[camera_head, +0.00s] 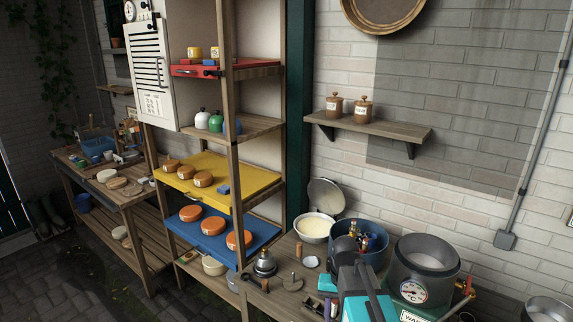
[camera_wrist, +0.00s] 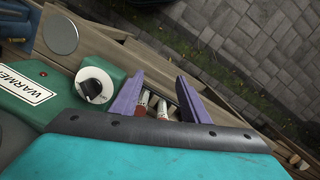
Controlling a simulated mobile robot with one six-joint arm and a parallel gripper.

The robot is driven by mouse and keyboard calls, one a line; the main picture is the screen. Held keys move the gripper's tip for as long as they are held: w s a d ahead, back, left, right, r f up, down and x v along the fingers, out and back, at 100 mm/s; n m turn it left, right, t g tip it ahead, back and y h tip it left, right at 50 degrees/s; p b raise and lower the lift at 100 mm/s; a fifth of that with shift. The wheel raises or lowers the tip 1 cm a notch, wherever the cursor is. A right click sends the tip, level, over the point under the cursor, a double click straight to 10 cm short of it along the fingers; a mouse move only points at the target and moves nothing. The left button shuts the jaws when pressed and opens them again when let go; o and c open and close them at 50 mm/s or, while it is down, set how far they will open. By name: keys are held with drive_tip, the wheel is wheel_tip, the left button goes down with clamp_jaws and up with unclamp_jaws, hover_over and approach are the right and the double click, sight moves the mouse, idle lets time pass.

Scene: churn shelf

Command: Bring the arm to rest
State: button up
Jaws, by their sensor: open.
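My gripper (camera_wrist: 160,95) shows in the wrist view as two purple fingers standing apart, with nothing held between them. In the head view my gripper (camera_head: 328,294) is low at the right, over the bench, beside my teal and grey arm. The arm reaches in from the bottom edge and hides part of the bench. Beyond the fingers in the wrist view are small white-and-red sticks (camera_wrist: 162,106); I cannot tell how far below they lie.
A green warmer (camera_wrist: 62,92) with a knob is close left of the fingers. In the head view, a steel pot (camera_head: 424,262) and a blue tub (camera_head: 372,246) crowd the arm. A shelf rack with a blue tray (camera_head: 207,222) stands left. Stone paving (camera_wrist: 240,50) lies beyond the bench.

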drive_tip(key=s+d+f+n+g+b, duration=0.15)
drive_tip(key=s+f+g, duration=0.25)
drive_tip(key=s+f, duration=2.85)
wheel_tip(320, 180, down, 14)
drive_tip(key=w+b, duration=0.1)
drive_tip(key=b, duration=1.1)
drive_tip(key=shift+w+n+g, duration=0.25)
drive_tip(key=shift+n+g, duration=0.05)
drive_tip(key=shift+n, duration=0.15)
drive_tip(key=shift+c, duration=1.2)
drive_tip(key=shift+d, duration=0.1)
